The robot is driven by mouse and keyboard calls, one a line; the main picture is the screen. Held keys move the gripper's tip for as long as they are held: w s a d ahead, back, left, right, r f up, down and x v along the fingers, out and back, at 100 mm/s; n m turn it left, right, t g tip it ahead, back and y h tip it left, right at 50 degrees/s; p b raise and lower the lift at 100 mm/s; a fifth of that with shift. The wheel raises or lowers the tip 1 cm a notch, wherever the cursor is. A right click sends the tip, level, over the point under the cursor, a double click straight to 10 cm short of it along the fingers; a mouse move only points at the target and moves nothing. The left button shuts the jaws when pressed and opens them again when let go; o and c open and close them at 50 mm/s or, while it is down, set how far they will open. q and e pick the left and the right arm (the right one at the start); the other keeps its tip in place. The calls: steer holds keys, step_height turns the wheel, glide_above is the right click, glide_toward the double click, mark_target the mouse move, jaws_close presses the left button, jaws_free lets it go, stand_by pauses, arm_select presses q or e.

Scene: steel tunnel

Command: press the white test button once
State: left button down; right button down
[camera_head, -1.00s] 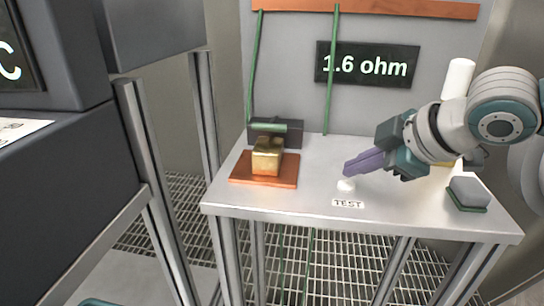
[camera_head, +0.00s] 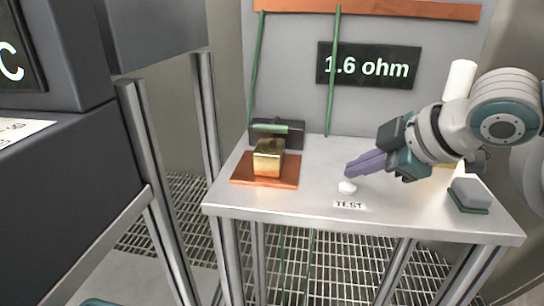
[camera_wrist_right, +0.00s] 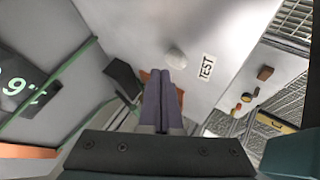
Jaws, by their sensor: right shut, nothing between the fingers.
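The white test button (camera_head: 347,187) is a small round knob on the grey metal table (camera_head: 420,215), just behind a "TEST" label (camera_head: 349,205). My right gripper (camera_head: 350,170) comes in from the right with its purple fingers closed together and empty. Its fingertips are just behind and above the button in the head view; whether they touch cannot be told. In the right wrist view the button (camera_wrist_right: 175,56) shows a little beyond the fingertips (camera_wrist_right: 163,72), with the label (camera_wrist_right: 207,67) to its right. My left gripper is not in view.
A brass block (camera_head: 268,158) with a black and green clamp sits on a copper plate (camera_head: 245,176). A display (camera_head: 368,65) reads 1.6 ohm. A grey block with a green base (camera_head: 468,195) and a white cylinder (camera_head: 460,78) stand at the right. A dark cabinet (camera_head: 70,180) is at left.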

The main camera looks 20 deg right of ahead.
steer(key=shift+f, duration=0.1)
stand_by(0.6)
steer(key=shift+f, duration=0.3)
steer(key=shift+f, duration=0.5)
stand_by(0.5)
stand_by(0.3)
steer(key=shift+r+p, duration=0.9)
steer(key=shift+r, duration=0.05)
